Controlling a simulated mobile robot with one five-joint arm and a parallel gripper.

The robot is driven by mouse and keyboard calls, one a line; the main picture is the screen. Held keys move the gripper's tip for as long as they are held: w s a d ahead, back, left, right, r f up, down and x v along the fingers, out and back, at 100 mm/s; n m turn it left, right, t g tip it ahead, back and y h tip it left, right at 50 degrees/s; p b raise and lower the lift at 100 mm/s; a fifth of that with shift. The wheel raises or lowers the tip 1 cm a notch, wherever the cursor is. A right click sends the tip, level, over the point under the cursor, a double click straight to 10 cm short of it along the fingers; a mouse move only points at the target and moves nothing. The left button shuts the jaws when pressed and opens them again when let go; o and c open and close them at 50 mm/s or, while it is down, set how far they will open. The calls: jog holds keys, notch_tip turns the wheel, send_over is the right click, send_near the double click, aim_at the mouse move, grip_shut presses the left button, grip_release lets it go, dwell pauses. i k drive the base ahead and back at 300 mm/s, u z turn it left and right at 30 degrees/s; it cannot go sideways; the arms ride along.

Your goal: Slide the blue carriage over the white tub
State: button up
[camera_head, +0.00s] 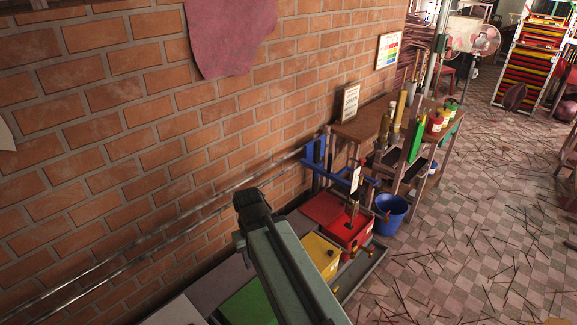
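The blue carriage (315,155) sits at the far end of the rails along the brick wall. Its blue arms reach out over the red tub (338,234), and a dark part with a white label hangs from it there. The yellow tub (319,250) is nearer, and a green surface (246,303) is nearer still. A pale surface (174,312) at the bottom left edge may be the white tub; it is cut off by the frame. My grey arm link crosses the lower middle and hides part of the row. I make out no gripper fingers.
Two metal rails (180,232) run along the wall towards the carriage. A blue bucket (391,211) stands on the floor to the right of the red tub. A wooden table (371,121) with bottles and pots is beyond. The tiled floor at right is strewn with thin sticks.

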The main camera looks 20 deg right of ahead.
aim_at(314, 150)
jog(key=u, duration=2.4)
jog(key=k, duration=2.1)
jog(key=z, duration=1.5)
jog(key=i, duration=1.5)
jog(key=u, duration=0.05)
